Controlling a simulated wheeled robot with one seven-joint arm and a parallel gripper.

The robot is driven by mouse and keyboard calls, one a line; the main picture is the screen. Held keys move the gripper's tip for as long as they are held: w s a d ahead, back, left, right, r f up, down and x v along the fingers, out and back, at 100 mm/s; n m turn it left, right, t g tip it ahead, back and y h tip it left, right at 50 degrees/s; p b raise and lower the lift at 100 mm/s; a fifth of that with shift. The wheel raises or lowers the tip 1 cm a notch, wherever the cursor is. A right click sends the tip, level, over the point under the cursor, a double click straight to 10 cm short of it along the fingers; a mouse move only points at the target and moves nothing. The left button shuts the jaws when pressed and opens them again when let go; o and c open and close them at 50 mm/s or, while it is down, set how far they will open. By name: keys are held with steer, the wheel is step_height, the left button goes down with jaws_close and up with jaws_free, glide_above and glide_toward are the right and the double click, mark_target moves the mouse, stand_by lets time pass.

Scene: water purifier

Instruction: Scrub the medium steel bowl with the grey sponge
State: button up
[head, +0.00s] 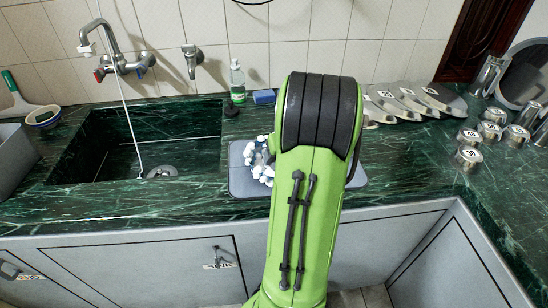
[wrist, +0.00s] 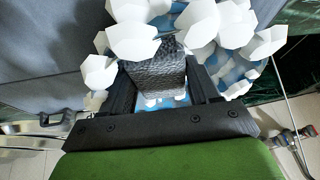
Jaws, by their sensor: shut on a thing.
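My gripper (wrist: 160,85) is shut on a dark grey, rough sponge (wrist: 155,72) in the wrist view. White foam lumps (wrist: 132,40) crowd around the sponge. A shiny blue-and-white surface (wrist: 235,68) shows between the lumps, likely part of the steel bowl, but its rim and shape are covered. I cannot tell exactly where the sponge touches it. In the head view my green arm hides my gripper and the sponge. Only foam (head: 258,160) shows left of the arm, over the grey mat.
The grey mat (head: 240,183) lies on the green marble counter right of the sink (head: 100,150). Behind it stand a soap bottle (head: 237,82) and a blue sponge (head: 264,97). Steel plates (head: 440,98) and several numbered steel cups (head: 468,158) stand at right. The front counter edge is near.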

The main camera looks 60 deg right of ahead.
mark_target(259, 149)
steer(key=shift+w+d+p, duration=0.25)
steer(key=shift+d+p, duration=0.05)
steer(key=shift+d, duration=0.35)
steer(key=shift+w+d+p, duration=0.2)
steer(key=shift+d+p, duration=0.05)
steer(key=shift+d, duration=0.4)
steer(key=shift+w+d+p, duration=0.3)
steer(key=shift+w, duration=0.35)
steer(key=shift+w+d+p, duration=0.25)
steer(key=shift+w+d, duration=0.05)
steer(key=shift+w, duration=0.3)
steer(key=shift+w+a, duration=0.25)
steer(key=shift+w, duration=0.4)
steer(key=shift+w+a, duration=0.2)
steer(key=shift+w, duration=0.4)
steer(key=shift+w+a+f+b, duration=0.1)
steer(key=shift+w+a+b, duration=0.15)
steer(key=shift+a, duration=0.4)
steer(key=shift+w+a+b, duration=0.1)
steer(key=shift+w+a, duration=0.2)
steer(key=shift+a, duration=0.3)
steer(key=shift+s+a+b, duration=0.1)
steer(key=shift+s+b, duration=0.4)
steer(key=shift+s, duration=1.3)
step_height(259, 149, up, 12)
steer(key=p, duration=0.9)
steer(key=shift+f, duration=0.25)
